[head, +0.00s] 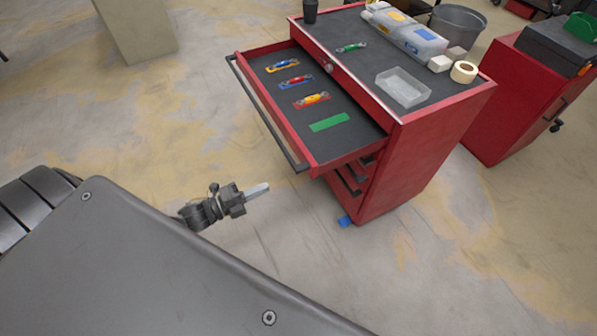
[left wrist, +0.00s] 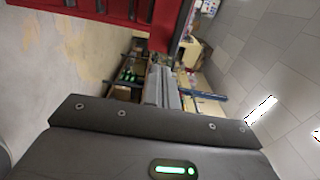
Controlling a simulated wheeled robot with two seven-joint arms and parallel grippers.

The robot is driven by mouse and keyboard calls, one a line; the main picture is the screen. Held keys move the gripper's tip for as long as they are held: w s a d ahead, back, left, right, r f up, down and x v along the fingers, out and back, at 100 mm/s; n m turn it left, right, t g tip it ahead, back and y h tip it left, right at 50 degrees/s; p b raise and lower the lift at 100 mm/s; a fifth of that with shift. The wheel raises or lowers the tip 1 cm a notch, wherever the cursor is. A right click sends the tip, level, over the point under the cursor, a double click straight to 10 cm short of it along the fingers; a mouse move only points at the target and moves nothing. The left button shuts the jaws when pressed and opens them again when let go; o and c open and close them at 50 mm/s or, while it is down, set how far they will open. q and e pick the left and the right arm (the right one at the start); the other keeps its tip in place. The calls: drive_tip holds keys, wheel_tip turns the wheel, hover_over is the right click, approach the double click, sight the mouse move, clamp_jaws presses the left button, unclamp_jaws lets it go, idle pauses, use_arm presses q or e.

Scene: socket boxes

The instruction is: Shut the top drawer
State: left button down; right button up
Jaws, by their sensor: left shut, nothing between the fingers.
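The red tool cabinet (head: 395,180) stands right of centre in the head view. Its top drawer (head: 350,148) is pulled out toward the left, with a dark handle bar (head: 268,118) along its front. My left gripper (head: 264,188) is shut and empty, apart from the drawer, below its near front corner in the picture. In the left wrist view the shut fingers of my left gripper (left wrist: 160,85) point away, and part of a red surface (left wrist: 110,18) shows at the top. My right gripper is not in view.
The drawer holds several coloured pieces and a green strip (head: 330,122). On the cabinet top are a clear tray (head: 403,88), a tape roll (head: 464,72) and a dark cup (head: 310,11). Another red cabinet (head: 510,100) stands at right. The floor left of the drawer is clear.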

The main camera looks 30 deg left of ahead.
use_arm(q)
drive_tip(key=p, duration=0.3)
approach(308, 169)
drive_tip(key=x, duration=0.5)
drive_tip(key=shift+w+d+r, duration=0.1)
drive_tip(key=shift+d, duration=0.05)
drive_tip(key=shift+x, duration=0.8)
